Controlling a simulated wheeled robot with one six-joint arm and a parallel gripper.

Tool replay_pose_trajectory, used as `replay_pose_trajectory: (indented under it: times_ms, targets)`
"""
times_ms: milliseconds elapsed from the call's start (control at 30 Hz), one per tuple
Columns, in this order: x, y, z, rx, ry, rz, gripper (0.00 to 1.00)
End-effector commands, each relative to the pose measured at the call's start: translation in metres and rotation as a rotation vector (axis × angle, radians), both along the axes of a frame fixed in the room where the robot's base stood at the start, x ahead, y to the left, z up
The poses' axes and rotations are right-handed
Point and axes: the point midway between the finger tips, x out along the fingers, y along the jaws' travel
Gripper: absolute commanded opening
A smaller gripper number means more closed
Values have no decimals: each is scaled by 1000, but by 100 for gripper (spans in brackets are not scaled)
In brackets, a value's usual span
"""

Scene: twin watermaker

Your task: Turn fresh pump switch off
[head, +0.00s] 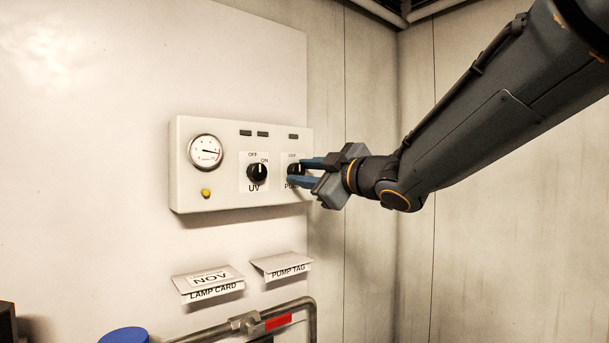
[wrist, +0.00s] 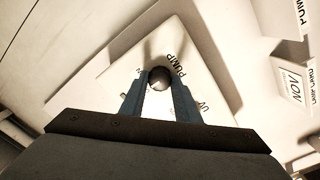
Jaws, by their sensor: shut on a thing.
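The pump switch is a round black knob (head: 295,170) on the right of a white control box. An OFF mark shows above it, and its PUMP label is partly covered by my fingers in the head view. My gripper (head: 305,173) reaches in from the right, with its two blue fingers shut on the knob. In the wrist view the knob (wrist: 159,77) sits between the fingertips of my gripper (wrist: 159,88), with the PUMP lettering beside it. The knob's exact pointer direction is hard to make out.
The control box (head: 225,195) also carries a gauge (head: 206,152), a UV knob (head: 257,173) and a yellow button (head: 206,193). Below hang a lamp card (head: 209,284) and a pump tag (head: 282,266). A pipe with a red-handled valve (head: 278,321) runs underneath.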

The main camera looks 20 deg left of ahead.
Motion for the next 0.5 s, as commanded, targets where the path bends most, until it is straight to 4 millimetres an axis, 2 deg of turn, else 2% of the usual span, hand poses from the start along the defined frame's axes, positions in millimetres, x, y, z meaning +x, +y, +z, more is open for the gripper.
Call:
replay_pose_trajectory:
  times_ms: [200,233,300,500]
  targets:
    - [0,0,0,-1,-1,-1,7]
    - [0,0,0,-1,-1,-1,34]
    - [0,0,0,0,-1,0,46]
    - [0,0,0,0,0,0,48]
